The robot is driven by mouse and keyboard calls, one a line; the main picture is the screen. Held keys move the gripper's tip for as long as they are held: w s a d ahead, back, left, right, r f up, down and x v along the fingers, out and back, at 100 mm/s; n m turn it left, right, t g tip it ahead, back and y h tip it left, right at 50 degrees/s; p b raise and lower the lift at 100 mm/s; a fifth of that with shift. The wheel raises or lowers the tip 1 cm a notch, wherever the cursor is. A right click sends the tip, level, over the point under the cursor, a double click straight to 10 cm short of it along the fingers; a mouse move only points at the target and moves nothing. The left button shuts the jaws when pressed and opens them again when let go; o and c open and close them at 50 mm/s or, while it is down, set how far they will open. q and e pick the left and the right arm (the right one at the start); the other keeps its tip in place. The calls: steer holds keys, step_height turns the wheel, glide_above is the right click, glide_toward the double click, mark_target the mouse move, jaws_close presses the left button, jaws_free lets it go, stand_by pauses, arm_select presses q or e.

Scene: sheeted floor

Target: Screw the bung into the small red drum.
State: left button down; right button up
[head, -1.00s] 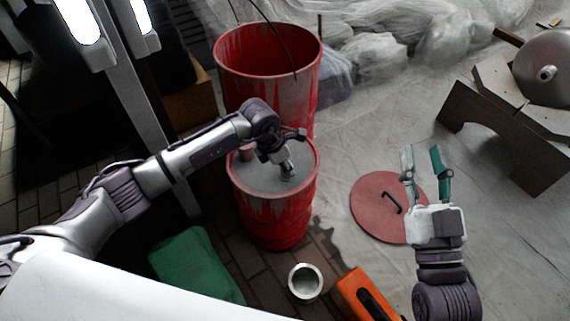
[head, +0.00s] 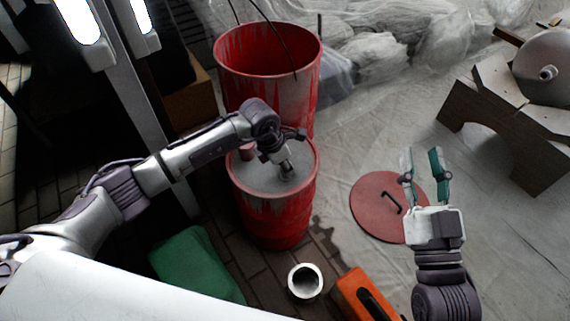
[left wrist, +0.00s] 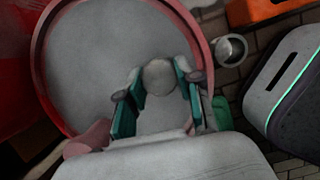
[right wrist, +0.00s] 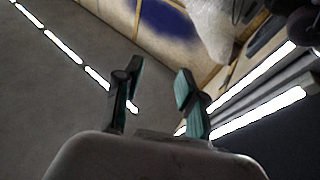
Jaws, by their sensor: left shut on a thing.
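The small red drum (head: 277,215) stands upright with a grey top (head: 255,181). My left gripper (head: 287,172) points down at the top of the drum, right of its middle. In the left wrist view its teal fingers (left wrist: 158,92) are shut on the bung, a round grey piece (left wrist: 159,77) at the drum's top. Whether the bung sits in the opening or just above it I cannot tell. My right gripper (head: 425,165) is raised over the sheet, its fingers apart and empty; the right wrist view also shows the open fingers (right wrist: 155,95).
A larger open red drum (head: 268,95) stands directly behind. A round red lid (head: 372,212) with a handle lies to the right. A white cup-like ring (head: 305,283), an orange case (head: 362,295) and a green item (head: 195,265) are in front. A wooden stand (head: 515,125) is at right.

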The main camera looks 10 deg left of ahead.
arm_select(q)
steer(key=shift+f, duration=0.3)
arm_select(e)
steer(key=shift+s+a+r+t+y, duration=0.1)
steer(key=shift+s+r+t+y, duration=0.15)
steer(key=shift+r, duration=0.3)
steer(key=shift+s+r+t+y, duration=0.15)
steer(key=shift+r+t, duration=0.2)
steer(key=shift+r, duration=0.2)
arm_select(q)
steer(key=shift+f+b, duration=0.25)
steer(key=shift+b, duration=0.15)
arm_select(e)
steer(key=shift+s+r+t, duration=0.2)
steer(key=shift+r+t, duration=0.05)
steer(key=shift+t, duration=0.05)
